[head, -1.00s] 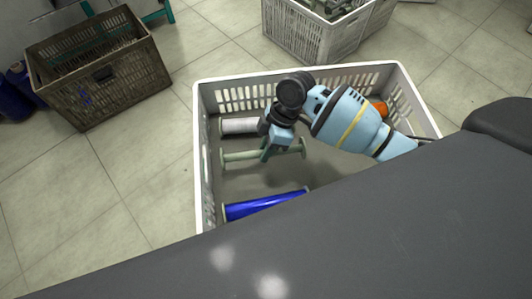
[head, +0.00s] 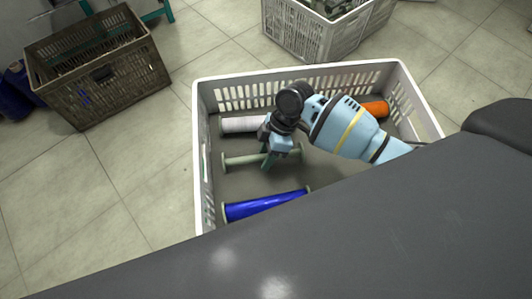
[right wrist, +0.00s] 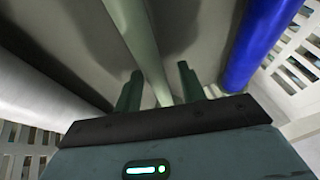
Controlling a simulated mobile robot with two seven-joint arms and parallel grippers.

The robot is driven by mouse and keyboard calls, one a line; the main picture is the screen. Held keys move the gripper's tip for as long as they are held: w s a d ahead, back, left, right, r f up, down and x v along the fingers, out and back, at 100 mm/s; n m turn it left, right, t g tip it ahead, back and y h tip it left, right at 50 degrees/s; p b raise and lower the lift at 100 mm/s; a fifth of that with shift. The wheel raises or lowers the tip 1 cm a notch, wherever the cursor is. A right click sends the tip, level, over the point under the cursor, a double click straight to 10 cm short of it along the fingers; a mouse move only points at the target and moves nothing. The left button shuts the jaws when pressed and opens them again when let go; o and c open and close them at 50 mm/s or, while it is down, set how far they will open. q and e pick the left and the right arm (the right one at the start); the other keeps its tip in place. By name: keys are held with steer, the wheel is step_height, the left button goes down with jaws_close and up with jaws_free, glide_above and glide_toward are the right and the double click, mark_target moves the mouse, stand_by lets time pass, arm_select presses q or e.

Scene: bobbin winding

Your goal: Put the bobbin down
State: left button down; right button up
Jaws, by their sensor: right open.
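A pale green, thin bobbin (head: 242,160) lies in the white crate (head: 203,190), between a white bobbin and a blue one. It also shows in the right wrist view (right wrist: 141,38), running from the top edge down between the fingers. My right gripper (head: 268,157) reaches down into the crate over the middle of this bobbin. Its two green fingers (right wrist: 158,82) are apart, one on each side of the bobbin, with a gap visible. The gripper hides the middle of the bobbin in the head view. My left gripper is not in view.
The white bobbin (head: 240,125) lies towards the crate's far wall, the blue bobbin (head: 265,204) on the near side. An orange bobbin (head: 376,108) lies at the far right, partly behind my arm. A brown crate (head: 100,75) and a grey crate (head: 318,35) stand outside.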

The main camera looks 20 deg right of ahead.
steer(key=p+v, duration=0.1)
steer(key=v, duration=1.1)
steer(key=shift+r, duration=0.25)
steer(key=shift+a, duration=0.1)
